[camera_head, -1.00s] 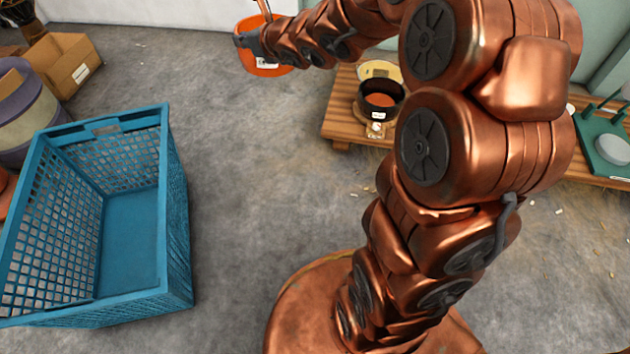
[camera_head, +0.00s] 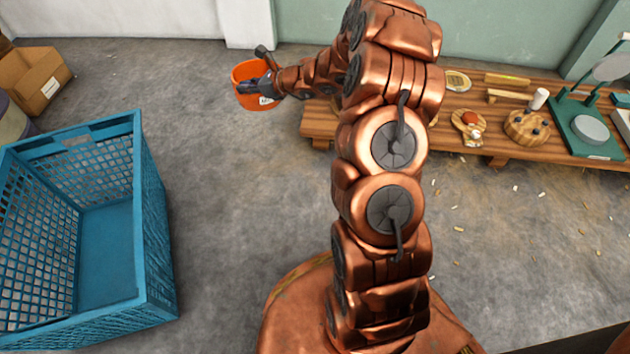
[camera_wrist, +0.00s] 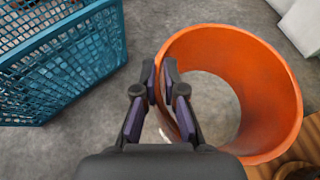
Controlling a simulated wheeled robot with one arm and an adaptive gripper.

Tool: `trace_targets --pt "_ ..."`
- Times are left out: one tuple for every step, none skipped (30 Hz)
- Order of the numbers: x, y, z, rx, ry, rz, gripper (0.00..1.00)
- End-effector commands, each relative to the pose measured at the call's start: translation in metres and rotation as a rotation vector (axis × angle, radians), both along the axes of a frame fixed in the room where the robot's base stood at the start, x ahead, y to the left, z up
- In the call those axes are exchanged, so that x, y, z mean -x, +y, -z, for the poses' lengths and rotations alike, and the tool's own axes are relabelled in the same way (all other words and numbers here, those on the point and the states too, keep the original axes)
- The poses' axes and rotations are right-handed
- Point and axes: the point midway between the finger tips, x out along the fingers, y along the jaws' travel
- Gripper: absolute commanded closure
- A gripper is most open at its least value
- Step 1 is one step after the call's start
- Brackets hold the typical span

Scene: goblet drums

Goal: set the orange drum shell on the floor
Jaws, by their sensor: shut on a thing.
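The orange drum shell (camera_head: 246,73) is an open-ended ring with a white label, at the back of the floor area in the head view. My gripper (camera_head: 262,82) is shut on its wall. In the wrist view the shell (camera_wrist: 281,92) fills the right side, and my gripper's fingers (camera_wrist: 160,85) pinch the left part of its rim. Grey floor shows through the shell's open middle. I cannot tell for sure whether its lower edge touches the floor (camera_head: 235,180) or hangs above it.
A blue crate (camera_head: 150,230) stands at the left, also at the wrist view's upper left (camera_wrist: 115,45). A low wooden bench (camera_head: 320,118) with drum parts and tools runs along the right. A cardboard box (camera_head: 38,85) is at the back left. Floor between crate and bench is clear.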

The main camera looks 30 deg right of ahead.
Motion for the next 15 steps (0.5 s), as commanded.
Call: trace_targets --pt "0.003 -0.01 0.02 0.001 0.003 -0.007 1.0" --pt "0.004 -0.015 0.029 0.001 0.001 -0.012 1.0" --pt "0.007 -0.021 0.042 0.001 0.0 -0.021 1.0" --pt "0.01 -0.025 0.052 0.002 0.0 -0.03 1.0" --pt "0.013 -0.029 0.061 0.002 -0.002 -0.037 1.0" --pt "0.018 -0.035 0.074 0.003 -0.002 -0.045 1.0" --pt "0.022 -0.039 0.085 0.004 -0.001 -0.052 1.0" --pt "0.027 -0.043 0.096 0.004 0.0 -0.058 1.0" --pt "0.032 -0.049 0.109 0.007 0.0 -0.067 1.0" --pt "0.037 -0.053 0.118 0.008 -0.002 -0.074 1.0" --pt "0.042 -0.057 0.129 0.008 -0.003 -0.081 1.0" --pt "0.049 -0.062 0.142 0.008 -0.004 -0.089 1.0" --pt "0.054 -0.066 0.152 0.011 -0.005 -0.096 1.0" --pt "0.06 -0.07 0.161 0.011 -0.007 -0.102 1.0" --pt "0.068 -0.075 0.175 0.012 -0.006 -0.11 1.0"
